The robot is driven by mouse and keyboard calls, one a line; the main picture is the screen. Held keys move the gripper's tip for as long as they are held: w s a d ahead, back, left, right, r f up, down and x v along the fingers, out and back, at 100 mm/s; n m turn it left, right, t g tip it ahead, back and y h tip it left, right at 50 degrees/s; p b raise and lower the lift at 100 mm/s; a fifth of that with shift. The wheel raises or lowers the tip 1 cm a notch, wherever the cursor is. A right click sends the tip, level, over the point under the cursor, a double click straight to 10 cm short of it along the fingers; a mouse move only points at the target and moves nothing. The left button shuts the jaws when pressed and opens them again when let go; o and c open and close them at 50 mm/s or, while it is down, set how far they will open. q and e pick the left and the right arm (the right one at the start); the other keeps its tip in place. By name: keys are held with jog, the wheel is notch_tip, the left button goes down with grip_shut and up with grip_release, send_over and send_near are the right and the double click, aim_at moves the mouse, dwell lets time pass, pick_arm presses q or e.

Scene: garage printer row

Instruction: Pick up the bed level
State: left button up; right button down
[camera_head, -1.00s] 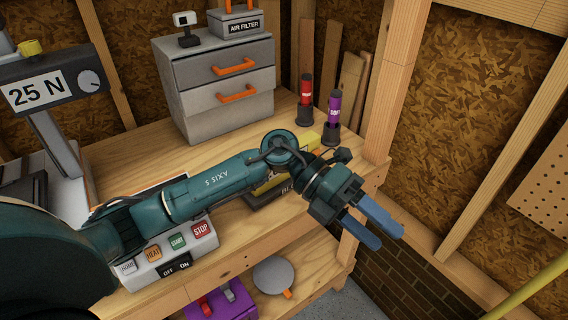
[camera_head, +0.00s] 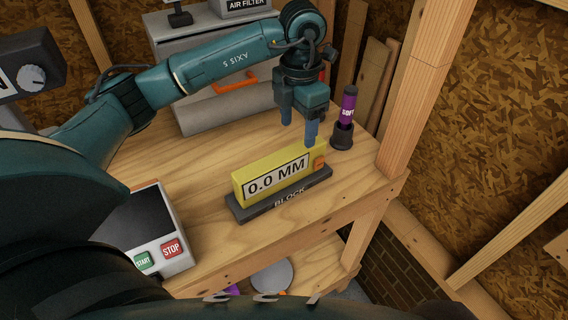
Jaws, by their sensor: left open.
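The bed level, a yellow bar (camera_head: 243,178) with a white "0.0 MM" display and an orange button at its right end, stands on a dark base marked "BLOCK" (camera_head: 262,208) on the wooden bench. My left gripper (camera_head: 298,130) is open and empty, its blue fingers pointing down. It is above and behind the bar's right part; the nearer fingertip overlaps the bar's top edge in the picture, and I cannot tell whether it touches. My right gripper is not in view.
A purple tube in a dark holder (camera_head: 342,137) stands close right of the gripper. A grey drawer cabinet (camera_head: 200,115) is behind. A control panel with START and STOP buttons (camera_head: 158,258) is at front left. A wooden post (camera_head: 415,100) rises at right. Bench between panel and block is clear.

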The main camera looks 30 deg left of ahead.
aim_at(296, 149)
pick_arm(q)
jog(key=f, duration=0.4)
jog(key=f+p, duration=0.1)
jog(key=f, duration=0.4)
jog(key=shift+s+f+p, duration=0.2)
jog(key=shift+f+p, duration=0.05)
jog(key=shift+p, duration=0.05)
jog(key=c, duration=1.2)
